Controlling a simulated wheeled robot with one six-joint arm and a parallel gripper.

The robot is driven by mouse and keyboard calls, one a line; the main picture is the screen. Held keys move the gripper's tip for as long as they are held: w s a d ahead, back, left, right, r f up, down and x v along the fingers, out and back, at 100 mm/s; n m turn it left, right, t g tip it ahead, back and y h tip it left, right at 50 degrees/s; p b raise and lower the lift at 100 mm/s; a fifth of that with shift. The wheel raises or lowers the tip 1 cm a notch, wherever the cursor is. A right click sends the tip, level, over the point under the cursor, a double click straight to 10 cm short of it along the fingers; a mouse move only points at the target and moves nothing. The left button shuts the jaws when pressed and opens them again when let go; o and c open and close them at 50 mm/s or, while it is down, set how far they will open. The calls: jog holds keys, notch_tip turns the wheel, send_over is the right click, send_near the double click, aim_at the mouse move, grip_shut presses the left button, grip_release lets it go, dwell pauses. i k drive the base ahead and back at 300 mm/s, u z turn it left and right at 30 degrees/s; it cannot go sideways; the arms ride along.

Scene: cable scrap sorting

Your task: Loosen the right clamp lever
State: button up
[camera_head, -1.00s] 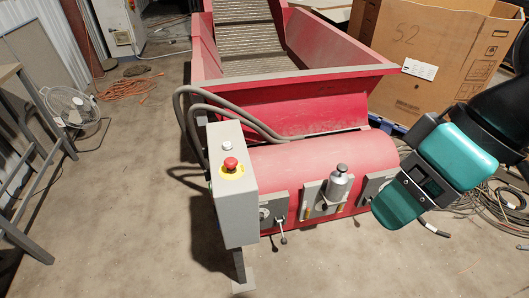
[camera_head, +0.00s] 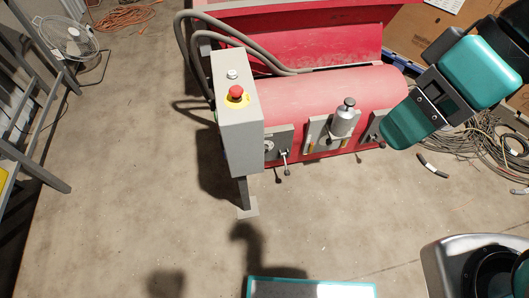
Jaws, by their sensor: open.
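The right clamp plate (camera_head: 377,127) is on the front of the red drum housing (camera_head: 310,95), at its right end. It is partly covered by my arm's end. A dark knob (camera_head: 383,146) shows under it, but the lever's full shape and angle are hidden. The left clamp lever (camera_head: 285,158) hangs below its own grey plate. My gripper (camera_head: 437,98), at the teal and dark end of my arm, is open and empty. It is above and to the right of the right clamp in the picture; contact cannot be told.
A grey control box (camera_head: 238,140) with a red emergency button (camera_head: 236,93) stands at the left on a post. A silver cylinder (camera_head: 344,118) rises between the clamps. Cable coils (camera_head: 480,145) and a cardboard box (camera_head: 425,30) are at the right.

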aim_at(382, 144)
jog(key=k, duration=0.55)
jog(key=z, duration=0.45)
jog(key=i, duration=1.65)
jog(key=u, duration=0.3)
